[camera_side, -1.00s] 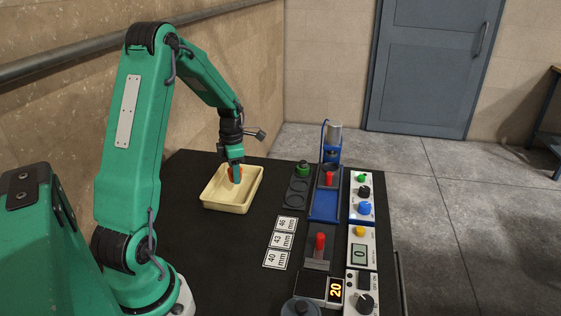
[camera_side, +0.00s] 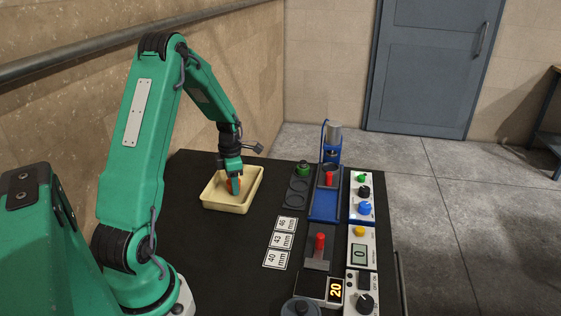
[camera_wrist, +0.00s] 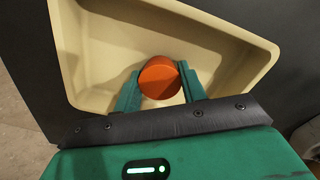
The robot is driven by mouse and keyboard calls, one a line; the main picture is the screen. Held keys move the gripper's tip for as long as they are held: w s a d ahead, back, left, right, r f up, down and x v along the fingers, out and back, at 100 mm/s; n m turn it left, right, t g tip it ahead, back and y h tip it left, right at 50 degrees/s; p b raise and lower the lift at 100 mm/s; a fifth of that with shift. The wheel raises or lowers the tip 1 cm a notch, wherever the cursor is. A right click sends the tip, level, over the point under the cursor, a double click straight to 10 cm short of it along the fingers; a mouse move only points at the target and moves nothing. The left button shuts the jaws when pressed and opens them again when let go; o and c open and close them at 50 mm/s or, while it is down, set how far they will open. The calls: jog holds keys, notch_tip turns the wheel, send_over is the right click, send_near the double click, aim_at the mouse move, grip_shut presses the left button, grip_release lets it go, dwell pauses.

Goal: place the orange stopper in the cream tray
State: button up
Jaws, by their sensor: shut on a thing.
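The cream tray (camera_side: 216,203) stands on the dark table, left of the printed cards. My gripper (camera_side: 236,186) points down inside the tray's outline. It is shut on the orange stopper (camera_side: 235,185), which is partly hidden by the fingers. In the wrist view, the orange stopper (camera_wrist: 160,78) sits between the two green fingers of my gripper (camera_wrist: 160,88). The cream tray (camera_wrist: 90,60) shows around and behind it there. I cannot tell whether the stopper touches the tray floor.
A holder with round wells (camera_side: 297,190) and a green stopper (camera_side: 303,167) stands right of the tray. A blue press (camera_side: 326,200), a red-handled device (camera_side: 319,245) and control boxes (camera_side: 361,195) line the table's right side. Cards (camera_side: 281,241) lie flat. The table's front left is clear.

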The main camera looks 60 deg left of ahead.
jog(key=shift+f, duration=0.1)
jog(key=o, duration=1)
jog(key=shift+c, duration=0.2)
notch_tip(320, 180, up, 12)
jog(key=shift+d, duration=0.1)
dwell(0.6)
